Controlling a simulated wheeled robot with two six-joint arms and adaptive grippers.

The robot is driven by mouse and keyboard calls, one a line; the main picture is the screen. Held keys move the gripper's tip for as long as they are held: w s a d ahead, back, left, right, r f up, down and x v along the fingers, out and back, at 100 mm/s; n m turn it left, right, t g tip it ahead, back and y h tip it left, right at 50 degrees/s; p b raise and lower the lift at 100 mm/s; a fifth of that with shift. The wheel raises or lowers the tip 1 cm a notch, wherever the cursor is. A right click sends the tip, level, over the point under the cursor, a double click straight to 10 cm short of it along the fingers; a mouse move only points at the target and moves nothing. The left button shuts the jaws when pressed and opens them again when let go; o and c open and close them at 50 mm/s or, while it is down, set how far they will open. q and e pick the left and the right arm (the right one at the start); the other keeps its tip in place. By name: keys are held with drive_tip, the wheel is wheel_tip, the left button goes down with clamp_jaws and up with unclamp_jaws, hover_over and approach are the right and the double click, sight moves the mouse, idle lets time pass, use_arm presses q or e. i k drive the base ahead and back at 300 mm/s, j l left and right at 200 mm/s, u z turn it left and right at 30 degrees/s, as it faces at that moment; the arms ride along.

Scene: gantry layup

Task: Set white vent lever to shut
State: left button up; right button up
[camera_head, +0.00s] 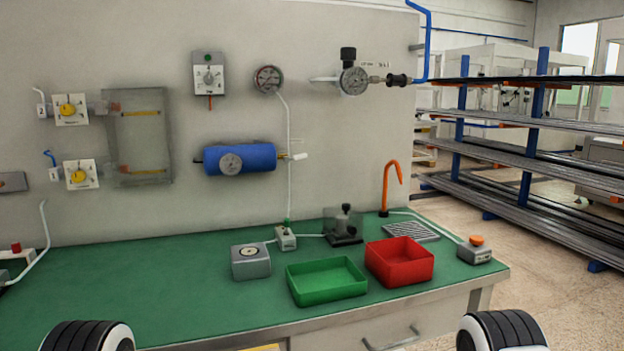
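A small white lever (299,156) sits at the right end of the blue cylinder (240,159) on the wall panel. It points roughly to the right, close to level, beside the thin white tube that runs down the wall. It is small in the picture, so I cannot tell for certain whether it stands open or shut. Neither of my grippers is in view. Only rounded black and white parts of mine show at the bottom left and bottom right edges.
The green bench (180,286) holds a green tray (326,299), a red tray (400,280), a grey gauge box (250,269) and a small valve block (286,243) below the lever. An orange hook (385,188) stands at the back. The bench's left half is mostly clear.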

sight(286, 159)
drive_tip(key=i+l+u, duration=0.15)
drive_tip(key=l+u, duration=0.2)
drive_tip(key=l, duration=0.15)
drive_tip(key=l+u, duration=0.35)
drive_tip(key=l, duration=0.15)
drive_tip(key=l+u, duration=0.35)
drive_tip(key=l, duration=0.2)
drive_tip(key=i, duration=0.05)
